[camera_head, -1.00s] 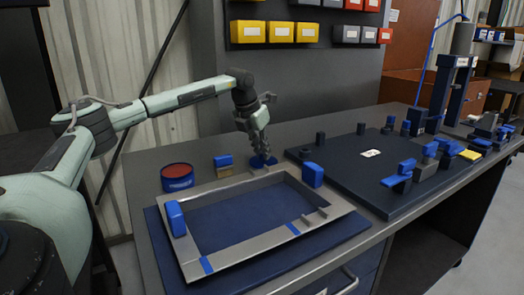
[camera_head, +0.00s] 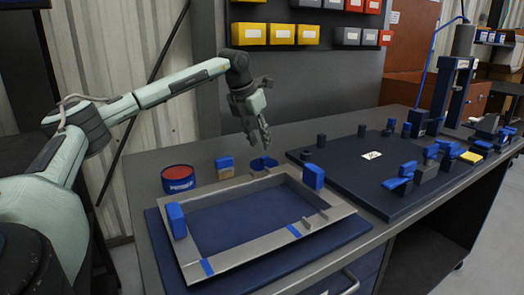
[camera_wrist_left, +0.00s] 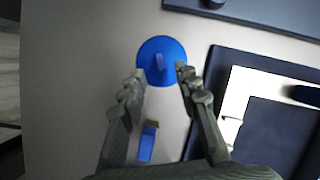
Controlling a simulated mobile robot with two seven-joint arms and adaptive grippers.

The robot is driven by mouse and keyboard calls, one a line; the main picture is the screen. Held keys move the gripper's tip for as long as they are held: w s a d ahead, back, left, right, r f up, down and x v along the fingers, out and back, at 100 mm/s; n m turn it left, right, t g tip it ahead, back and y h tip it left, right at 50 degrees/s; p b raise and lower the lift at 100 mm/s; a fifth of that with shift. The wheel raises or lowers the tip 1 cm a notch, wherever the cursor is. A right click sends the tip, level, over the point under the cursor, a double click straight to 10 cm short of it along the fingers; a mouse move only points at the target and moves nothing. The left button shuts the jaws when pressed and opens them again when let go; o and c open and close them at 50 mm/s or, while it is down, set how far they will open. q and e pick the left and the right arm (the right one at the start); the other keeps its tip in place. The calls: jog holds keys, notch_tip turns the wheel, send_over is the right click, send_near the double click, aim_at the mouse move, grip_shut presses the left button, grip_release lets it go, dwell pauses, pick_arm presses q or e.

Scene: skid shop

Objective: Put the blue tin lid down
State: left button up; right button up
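The blue tin lid (camera_head: 264,162) lies flat on the grey bench behind the metal frame. In the left wrist view the lid (camera_wrist_left: 161,47) is a round blue disc with a small raised handle. My left gripper (camera_head: 259,145) is above the lid and apart from it, pointing down. Its two fingers (camera_wrist_left: 161,76) are spread, with nothing held between them. A blue tin (camera_head: 178,179) with red inside stands on the bench to the left of the lid. My right gripper is not in view.
The grey metal frame (camera_head: 237,253) lies on a blue mat (camera_head: 318,248) in front of the lid. A small blue-and-tan brush-like block (camera_head: 225,168) stands between tin and lid. A dark plate (camera_head: 345,167) with several blocks is to the right. Bench behind the lid is clear.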

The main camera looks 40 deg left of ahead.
pick_arm(q)
jog(key=v, duration=0.6)
jog(key=shift+r, duration=0.35)
jog(key=shift+s, duration=0.15)
